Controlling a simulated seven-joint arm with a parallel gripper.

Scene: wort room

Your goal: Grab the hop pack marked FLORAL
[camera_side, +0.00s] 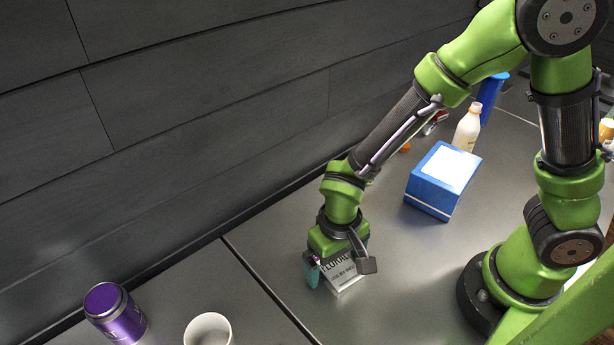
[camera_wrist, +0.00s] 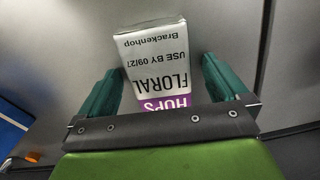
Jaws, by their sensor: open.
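The hop pack marked FLORAL (camera_side: 345,277) is a pale grey pack with a purple band. It sits on the dark table beneath my gripper (camera_side: 338,272) in the side view. In the wrist view the pack (camera_wrist: 158,62) shows its label upside down, reading HOPS, FLORAL, USE BY 09/27 and Brackenhop. My gripper's two teal fingers (camera_wrist: 168,85) stand apart, one on each side of the pack's near part. A gap shows between the left finger and the pack. The pack's purple end is partly hidden by the gripper's bar.
A blue box with a white top (camera_side: 443,180) stands right of my gripper. Behind it are a cream bottle (camera_side: 467,128) and a blue cylinder (camera_side: 489,95). A purple can (camera_side: 115,313) and a white cup (camera_side: 208,330) stand at front left. A dark wall runs behind.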

